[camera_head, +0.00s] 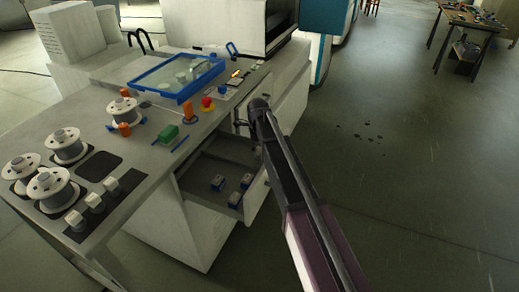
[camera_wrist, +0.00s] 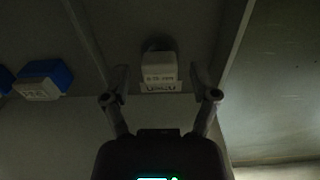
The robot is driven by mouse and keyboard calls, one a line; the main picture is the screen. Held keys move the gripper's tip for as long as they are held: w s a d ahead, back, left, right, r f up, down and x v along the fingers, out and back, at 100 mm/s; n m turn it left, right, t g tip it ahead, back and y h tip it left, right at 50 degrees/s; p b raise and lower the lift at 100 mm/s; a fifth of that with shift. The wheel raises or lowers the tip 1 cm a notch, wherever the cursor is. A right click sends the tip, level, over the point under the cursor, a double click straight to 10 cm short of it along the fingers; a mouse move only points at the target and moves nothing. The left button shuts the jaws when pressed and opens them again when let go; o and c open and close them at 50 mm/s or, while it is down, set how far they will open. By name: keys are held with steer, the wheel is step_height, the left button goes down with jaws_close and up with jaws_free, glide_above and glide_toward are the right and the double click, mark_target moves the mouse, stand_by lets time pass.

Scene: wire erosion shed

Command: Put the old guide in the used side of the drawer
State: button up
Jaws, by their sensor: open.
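The drawer (camera_head: 208,163) stands open under the bench top in the head view, with a divider inside. In the wrist view, a small pale block with a dark rounded part behind it, possibly the old guide (camera_wrist: 159,72), sits inside the drawer between my fingertips. Dark lettering shows at its front, too blurred to read surely. My gripper (camera_wrist: 159,80) is open, with a finger on each side of the block and visible gaps. In the head view my arm hides the drawer's right part and this block.
Several blue-and-white blocks (camera_head: 218,182) lie in the drawer's front part; a blue one (camera_wrist: 45,80) shows left in the wrist view. On the bench are wire spools (camera_head: 66,145), a blue-framed tray (camera_head: 178,76), a green block (camera_head: 167,132) and a red button (camera_head: 207,102).

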mark_target(260, 150)
step_height(260, 150, up, 12)
steer(key=p, duration=1.1)
steer(key=shift+p, duration=0.3)
stand_by(0.5)
steer(key=s+d+n, duration=2.2)
steer(key=s+d, duration=0.1)
steer(key=s, duration=0.3)
steer(key=shift+d, duration=0.35)
